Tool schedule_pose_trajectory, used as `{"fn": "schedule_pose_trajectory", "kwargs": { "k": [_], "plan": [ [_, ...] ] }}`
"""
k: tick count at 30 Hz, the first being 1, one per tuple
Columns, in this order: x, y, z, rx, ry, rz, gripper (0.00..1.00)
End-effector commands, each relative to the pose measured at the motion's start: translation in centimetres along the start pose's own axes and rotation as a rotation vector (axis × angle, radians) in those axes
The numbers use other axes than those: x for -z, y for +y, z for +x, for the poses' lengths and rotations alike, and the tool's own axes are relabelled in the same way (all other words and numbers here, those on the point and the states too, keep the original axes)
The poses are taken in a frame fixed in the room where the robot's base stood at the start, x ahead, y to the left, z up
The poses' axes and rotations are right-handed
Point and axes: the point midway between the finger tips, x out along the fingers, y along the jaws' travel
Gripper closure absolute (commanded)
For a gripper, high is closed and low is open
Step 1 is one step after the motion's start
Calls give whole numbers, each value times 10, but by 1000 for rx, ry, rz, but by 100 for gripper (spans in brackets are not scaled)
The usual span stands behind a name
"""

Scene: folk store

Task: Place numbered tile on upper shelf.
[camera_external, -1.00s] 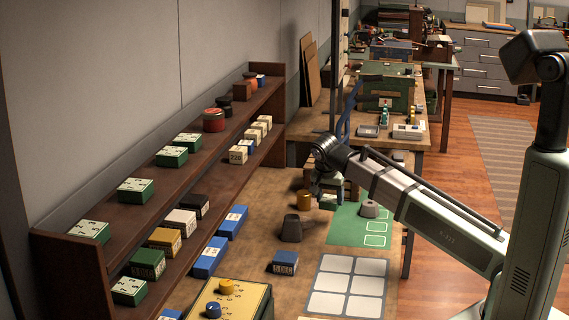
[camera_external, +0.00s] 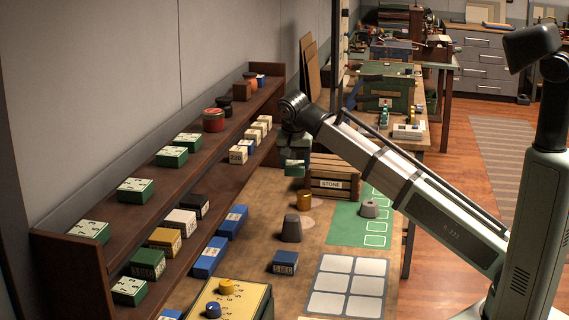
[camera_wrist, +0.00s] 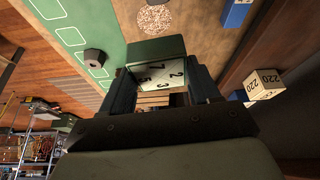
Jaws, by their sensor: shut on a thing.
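My gripper (camera_external: 296,153) is shut on a green tile (camera_external: 294,168) and holds it above the far part of the bench, to the right of the shelf. In the wrist view the held tile (camera_wrist: 155,75) shows a pale numbered face and a green side between the fingers (camera_wrist: 158,88). The upper shelf (camera_external: 190,172) runs along the wall on the left. Several green tiles with pale numbered tops, such as one at its middle (camera_external: 136,190), lie on it.
Red and dark round tins (camera_external: 214,120) stand at the far end of the upper shelf. The lower shelf holds cream blocks marked 220 (camera_external: 238,155) and coloured boxes.

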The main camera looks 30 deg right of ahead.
Motion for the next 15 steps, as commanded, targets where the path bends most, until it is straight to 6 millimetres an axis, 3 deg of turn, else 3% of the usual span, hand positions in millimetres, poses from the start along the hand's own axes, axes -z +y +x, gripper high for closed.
{"fn": "schedule_pose_trajectory", "kwargs": {
  "k": [3, 15],
  "plan": [
    [-14, -29, -48, 33, 2, -72, 75],
    [-78, -89, -202, 137, 1, -323, 75]
  ]
}}
